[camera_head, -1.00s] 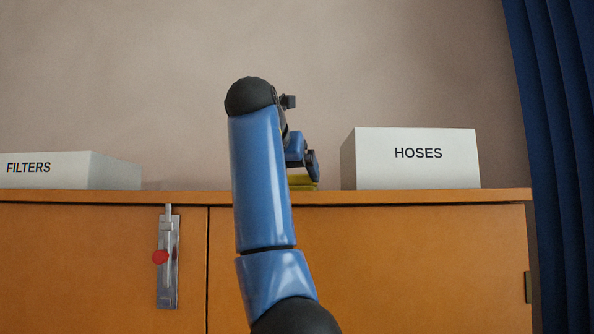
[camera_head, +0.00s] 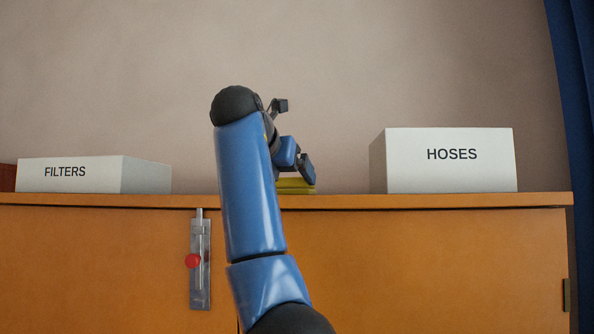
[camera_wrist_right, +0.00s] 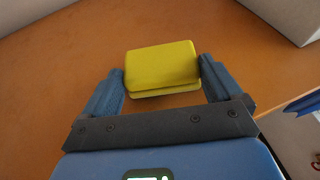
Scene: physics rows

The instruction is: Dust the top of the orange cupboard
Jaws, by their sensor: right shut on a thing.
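The orange cupboard (camera_head: 400,270) fills the lower part of the head view, and its top is seen nearly edge-on. In the right wrist view its top (camera_wrist_right: 60,85) is a wide orange surface. My right gripper (camera_head: 306,175) is at the top, between two white boxes. It is shut on a yellow block-shaped duster (camera_head: 299,186), which appears to rest on the cupboard top. The duster (camera_wrist_right: 160,68) shows between both fingers in the right wrist view. My blue arm hides part of the cupboard front. My left gripper is in neither view.
A white box marked HOSES (camera_head: 450,162) stands right of the gripper. A white box marked FILTERS (camera_head: 70,176) stands to the left, beside a partly seen red-brown thing (camera_head: 7,178). A metal latch with a red knob (camera_head: 193,261) is on the front. A blue curtain (camera_head: 575,80) hangs at right.

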